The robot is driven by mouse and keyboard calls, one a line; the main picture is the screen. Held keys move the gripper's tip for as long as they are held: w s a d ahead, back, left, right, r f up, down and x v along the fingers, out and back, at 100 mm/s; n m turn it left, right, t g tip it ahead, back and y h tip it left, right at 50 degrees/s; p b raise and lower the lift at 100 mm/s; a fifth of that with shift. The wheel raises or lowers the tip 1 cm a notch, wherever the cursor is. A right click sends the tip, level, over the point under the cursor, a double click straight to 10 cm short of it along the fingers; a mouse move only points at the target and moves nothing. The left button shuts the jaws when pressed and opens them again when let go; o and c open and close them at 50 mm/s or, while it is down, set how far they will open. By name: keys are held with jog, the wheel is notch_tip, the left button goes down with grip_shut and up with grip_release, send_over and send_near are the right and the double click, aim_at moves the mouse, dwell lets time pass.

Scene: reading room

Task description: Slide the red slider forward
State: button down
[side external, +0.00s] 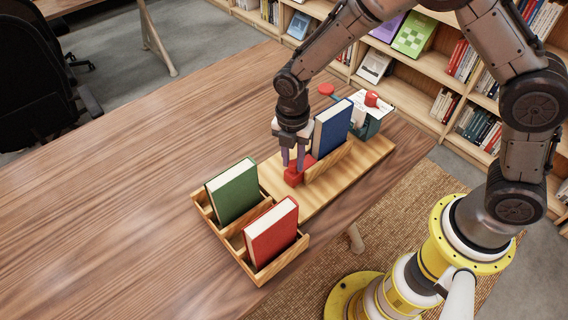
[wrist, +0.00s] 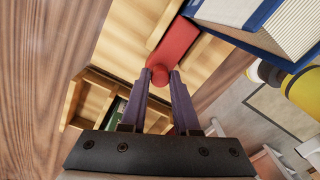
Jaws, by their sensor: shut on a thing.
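The red slider (side external: 293,174) sits on the wooden board beside the blue book. In the wrist view it is a long red block with a round knob (wrist: 160,76) at its near end. My gripper (side external: 299,165) is over the slider and points down. In the wrist view my gripper's two purple fingertips (wrist: 160,78) close on the knob from both sides. Part of the slider is hidden behind the fingers in the side view.
A blue book (side external: 332,128) stands in a wooden holder right beside my gripper. A wooden rack with compartments (side external: 208,215) holds a green book (side external: 233,191) and a red book (side external: 271,232). A box with a red item (side external: 371,99) stands behind. The table's left side is clear.

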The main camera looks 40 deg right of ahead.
jog(key=shift+d, duration=0.15)
jog(key=c, duration=0.7)
grip_release()
jog(key=shift+o, duration=0.2)
notch_tip(320, 180, up, 14)
jog(key=shift+w, duration=0.15)
